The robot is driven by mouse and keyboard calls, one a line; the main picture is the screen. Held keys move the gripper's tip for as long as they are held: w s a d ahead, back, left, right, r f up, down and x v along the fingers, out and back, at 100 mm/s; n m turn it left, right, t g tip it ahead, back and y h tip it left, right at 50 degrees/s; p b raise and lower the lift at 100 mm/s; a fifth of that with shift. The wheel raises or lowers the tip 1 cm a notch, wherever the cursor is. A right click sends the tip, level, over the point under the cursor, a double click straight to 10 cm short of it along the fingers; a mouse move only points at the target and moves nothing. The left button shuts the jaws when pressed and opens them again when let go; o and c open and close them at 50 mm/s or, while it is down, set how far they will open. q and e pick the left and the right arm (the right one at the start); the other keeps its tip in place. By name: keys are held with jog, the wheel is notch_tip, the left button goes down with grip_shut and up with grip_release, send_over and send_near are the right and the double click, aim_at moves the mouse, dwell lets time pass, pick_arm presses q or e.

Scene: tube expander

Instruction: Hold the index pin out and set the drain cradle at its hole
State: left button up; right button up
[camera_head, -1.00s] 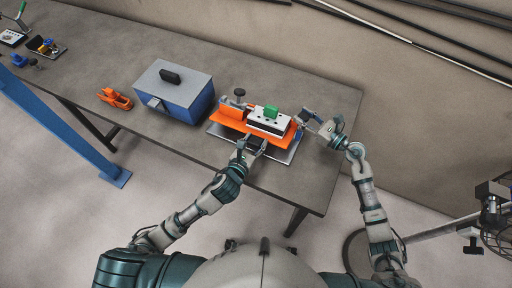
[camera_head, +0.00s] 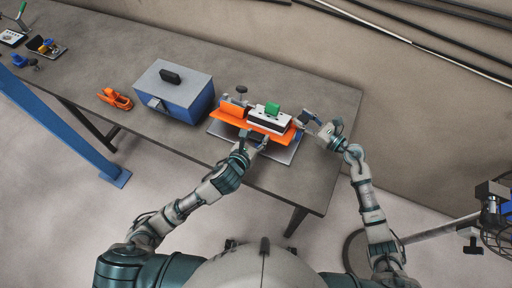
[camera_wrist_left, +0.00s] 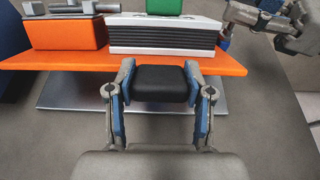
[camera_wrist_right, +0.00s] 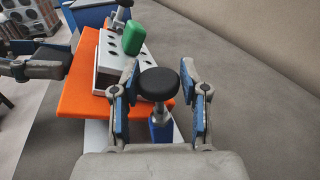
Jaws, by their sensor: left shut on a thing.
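An orange cradle (camera_head: 230,117) carries a white block (camera_head: 268,121) with a row of holes and a green piece (camera_head: 272,108) on top. It lies over a grey metal base plate (camera_head: 282,155). My left gripper (camera_head: 252,142) is shut on the black handle (camera_wrist_left: 162,84) at the cradle's front. The black round knob (camera_wrist_right: 158,83) of the index pin stands on a metal stem over a blue block (camera_wrist_right: 160,130) beside the cradle's right end. My right gripper (camera_wrist_right: 160,75) has a finger on each side of this knob, with small gaps showing. The hole is hidden.
A blue toolbox (camera_head: 178,92) with a grey lid stands left of the base plate. An orange tool (camera_head: 115,98) lies further left on the table (camera_head: 330,100). Smaller items lie at the far left. The table behind the cradle is clear.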

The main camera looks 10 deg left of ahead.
pick_arm(q)
jog(key=shift+w+r, duration=0.1)
pick_arm(e)
jog(key=shift+o, duration=1.4)
jog(key=shift+d, duration=0.1)
jog(key=shift+s, duration=0.1)
jog(key=v, duration=0.6)
jog(key=shift+s+d, duration=0.25)
jog(key=shift+s, duration=0.05)
pick_arm(q)
jog(key=o, duration=1.3)
pick_arm(e)
jog(key=shift+w+f, duration=0.1)
jog(key=shift+w, duration=0.05)
